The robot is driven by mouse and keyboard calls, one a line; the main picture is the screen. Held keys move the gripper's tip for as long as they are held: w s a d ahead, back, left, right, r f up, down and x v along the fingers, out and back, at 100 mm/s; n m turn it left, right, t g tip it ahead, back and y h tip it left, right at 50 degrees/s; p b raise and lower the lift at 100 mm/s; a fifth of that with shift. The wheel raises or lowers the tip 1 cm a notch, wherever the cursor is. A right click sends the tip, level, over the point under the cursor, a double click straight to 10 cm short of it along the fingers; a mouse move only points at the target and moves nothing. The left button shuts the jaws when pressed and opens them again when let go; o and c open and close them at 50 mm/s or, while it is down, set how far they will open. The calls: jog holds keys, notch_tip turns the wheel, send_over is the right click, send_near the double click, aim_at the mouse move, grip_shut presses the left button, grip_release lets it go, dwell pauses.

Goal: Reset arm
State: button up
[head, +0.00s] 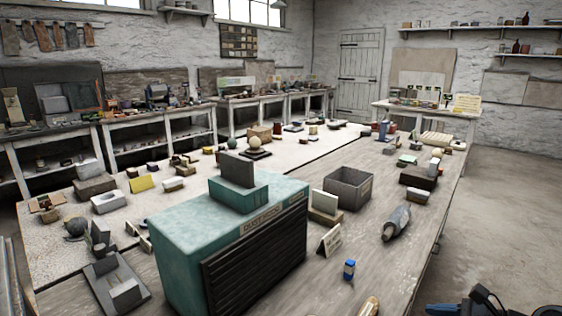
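A dark part of my arm with a cable and a blue piece shows at the bottom right corner, off the right edge of the long table (400,262). It seems to be the end with my gripper (436,308), cut off by the frame's lower edge. Its fingers cannot be made out, so I cannot tell whether it is open or shut. No object is visible in it. A pale plaster sphere (256,142) sits on a dark stand far back on the table. A grey round object (76,226) lies at the left.
A teal cabinet (180,225) with a dark slatted front stands tall on the near table. Bare floor (500,220) lies to the right of the table.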

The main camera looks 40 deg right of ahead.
jog(key=s+a+f+n+g+h, duration=0.2)
jog(key=a+f+n+h, duration=0.15)
jog(key=a+n, duration=1.15)
jog(key=s+a+r+n+t+y, duration=0.1)
jog(key=s+a+r+n+t, duration=0.1)
jog(key=a+r+n, duration=0.5)
jog(key=s+a+r+n+t+y, duration=0.2)
jog(key=s+a+r+n+t, duration=0.1)
jog(key=a+r+n, duration=0.4)
jog(key=a+n, duration=0.2)
jog(key=a, duration=0.1)
jog(key=shift+s+a, duration=0.15)
jog(key=shift+s, duration=0.1)
jog(key=shift+y, duration=0.25)
